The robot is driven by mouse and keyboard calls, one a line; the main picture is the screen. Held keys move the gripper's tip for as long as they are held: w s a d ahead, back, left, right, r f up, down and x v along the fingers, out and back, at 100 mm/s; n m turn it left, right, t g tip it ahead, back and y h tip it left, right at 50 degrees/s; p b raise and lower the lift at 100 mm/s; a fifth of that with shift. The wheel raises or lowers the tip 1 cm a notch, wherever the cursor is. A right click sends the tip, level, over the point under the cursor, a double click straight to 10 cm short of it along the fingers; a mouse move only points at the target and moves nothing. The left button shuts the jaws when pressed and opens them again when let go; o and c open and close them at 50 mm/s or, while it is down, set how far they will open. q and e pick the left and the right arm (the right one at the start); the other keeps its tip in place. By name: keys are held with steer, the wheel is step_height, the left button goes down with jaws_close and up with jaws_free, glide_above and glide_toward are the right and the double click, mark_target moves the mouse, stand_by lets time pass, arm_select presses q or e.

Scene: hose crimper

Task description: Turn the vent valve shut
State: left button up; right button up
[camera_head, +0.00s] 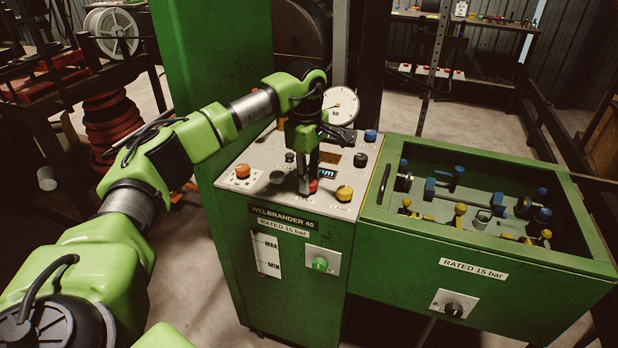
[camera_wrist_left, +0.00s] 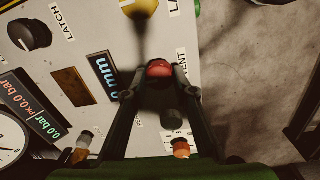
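The red-topped vent valve knob (camera_wrist_left: 160,69) stands on the machine's sloping panel, with a VENT label beside it in the left wrist view. In the head view only a bit of the red knob (camera_head: 313,187) shows next to my fingers. My left gripper (camera_head: 305,188) reaches down onto the panel from above. In the left wrist view the fingertips of this gripper (camera_wrist_left: 159,75) lie on either side of the red knob, very close to it. I cannot tell whether they touch it. My right gripper is not in view.
A yellow knob (camera_head: 344,193) stands close to the right of the gripper. A black LATCH knob (camera_head: 360,160), a blue knob (camera_head: 371,135) and a round gauge (camera_head: 341,106) are behind it. The open green bin (camera_head: 480,250) with fittings adjoins on the right.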

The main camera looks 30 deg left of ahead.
arm_select(q)
steer(key=shift+n, duration=0.3)
steer(key=shift+c, duration=0.3)
steer(key=n+p, duration=0.1)
steer(key=n, duration=0.1)
steer(key=shift+n, duration=0.3)
steer(key=n+p, duration=0.2)
steer(key=n, duration=0.3)
steer(key=shift+d, duration=0.1)
steer(key=n+p, duration=0.1)
steer(key=n, duration=0.4)
steer(key=shift+n+y, duration=0.3)
steer(key=shift+n, duration=0.1)
steer(key=shift+d+n+g+p, duration=0.1)
steer(key=shift+n+g+p, duration=0.25)
steer(key=shift+n, duration=1.65)
